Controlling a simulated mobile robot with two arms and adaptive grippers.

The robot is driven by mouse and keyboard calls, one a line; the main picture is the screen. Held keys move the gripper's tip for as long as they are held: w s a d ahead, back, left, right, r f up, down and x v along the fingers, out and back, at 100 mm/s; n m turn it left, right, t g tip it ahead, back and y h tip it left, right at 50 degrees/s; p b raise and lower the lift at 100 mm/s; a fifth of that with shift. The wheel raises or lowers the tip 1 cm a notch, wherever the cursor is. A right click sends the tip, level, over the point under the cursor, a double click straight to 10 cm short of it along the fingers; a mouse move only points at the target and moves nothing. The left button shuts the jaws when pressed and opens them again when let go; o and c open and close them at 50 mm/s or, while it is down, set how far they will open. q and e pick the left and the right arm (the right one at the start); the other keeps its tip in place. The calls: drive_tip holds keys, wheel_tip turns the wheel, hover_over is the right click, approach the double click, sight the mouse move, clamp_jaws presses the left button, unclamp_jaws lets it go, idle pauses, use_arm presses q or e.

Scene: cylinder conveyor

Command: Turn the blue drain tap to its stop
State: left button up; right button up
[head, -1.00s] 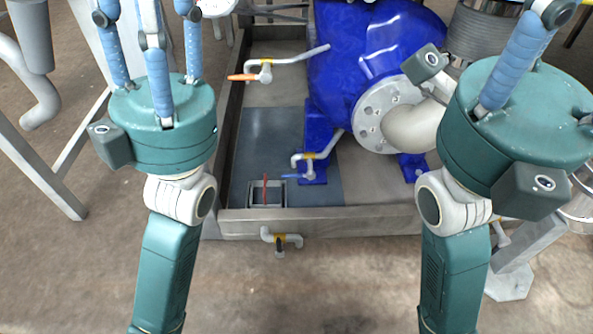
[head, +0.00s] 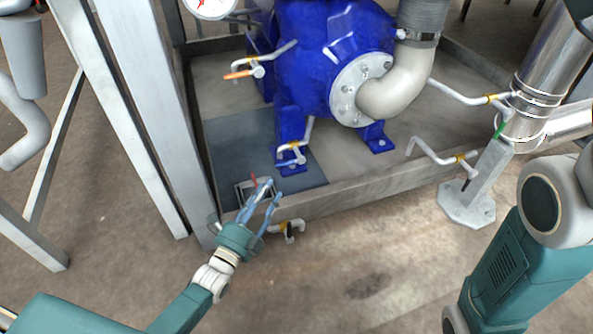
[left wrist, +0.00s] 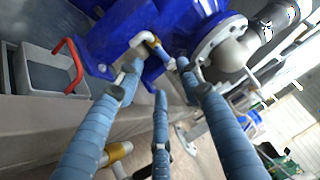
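The blue drain tap (head: 286,161) is a small blue lever on a pale bent pipe with a yellow band, low at the front of the blue pump. My left gripper (head: 266,186) is in front of it and a little below it in the head view, over the tray's front edge. Its blue fingers are spread, with nothing visible between them.
A grey box with a red handle (head: 254,184) stands close beside the left fingers. A black-handled tap (head: 289,233) sticks out below the tray's front wall (head: 350,193). An orange-handled tap (head: 239,74) is farther back. A grey post (head: 150,90) stands left.

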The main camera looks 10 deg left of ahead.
sight(284, 165)
use_arm(q)
drive_tip(key=b+x, duration=0.6)
drive_tip(key=x, duration=0.4)
drive_tip(key=shift+w+d, duration=0.1)
drive_tip(key=shift+w, duration=0.25)
clamp_jaws()
